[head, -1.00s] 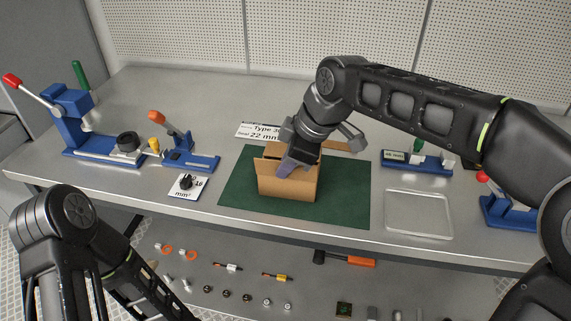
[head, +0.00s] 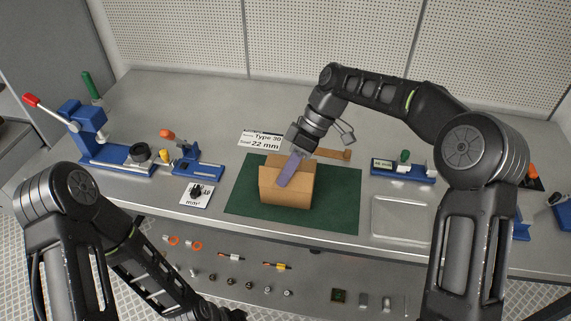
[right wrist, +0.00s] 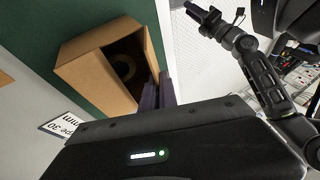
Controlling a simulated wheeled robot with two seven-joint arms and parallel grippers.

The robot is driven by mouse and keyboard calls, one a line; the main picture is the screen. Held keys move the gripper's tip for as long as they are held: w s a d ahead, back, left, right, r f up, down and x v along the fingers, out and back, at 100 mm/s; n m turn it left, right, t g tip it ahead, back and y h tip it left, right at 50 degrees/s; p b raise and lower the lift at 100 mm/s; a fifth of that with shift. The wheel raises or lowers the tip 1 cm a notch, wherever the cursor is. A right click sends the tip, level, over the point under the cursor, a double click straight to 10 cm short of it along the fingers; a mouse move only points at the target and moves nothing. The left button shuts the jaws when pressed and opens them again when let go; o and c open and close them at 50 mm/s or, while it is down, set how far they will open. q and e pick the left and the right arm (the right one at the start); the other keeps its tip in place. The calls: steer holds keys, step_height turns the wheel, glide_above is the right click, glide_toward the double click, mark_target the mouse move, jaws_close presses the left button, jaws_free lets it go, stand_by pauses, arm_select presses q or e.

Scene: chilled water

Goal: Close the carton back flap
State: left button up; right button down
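The brown cardboard carton (head: 287,193) stands on the green mat (head: 240,205) in the head view. In the right wrist view the carton (right wrist: 85,48) is open, with a dark ring-shaped thing (right wrist: 122,67) inside. My right gripper (head: 288,172) has its purple fingers over the carton's top. In the wrist view its fingers (right wrist: 159,95) lie close together at the carton's edge, with no clear object between them. Whether they touch the carton, and how the back flap lies, is partly hidden by the gripper. My left arm hangs low at the left; its fingers are not clear.
Blue lever tools (head: 197,165) stand left of the mat. A label card (head: 262,141) and a brown strip (head: 333,154) lie behind the carton. A blue fixture (head: 403,168) and a clear tray (head: 400,218) are at the right. The bench back is mostly free.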

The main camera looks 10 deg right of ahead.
steer(key=shift+w+g, duration=0.1)
steer(key=shift+g, duration=0.2)
steer(key=c, duration=2.1)
jaws_free()
steer(key=o, duration=0.5)
steer(key=shift+c, duration=0.2)
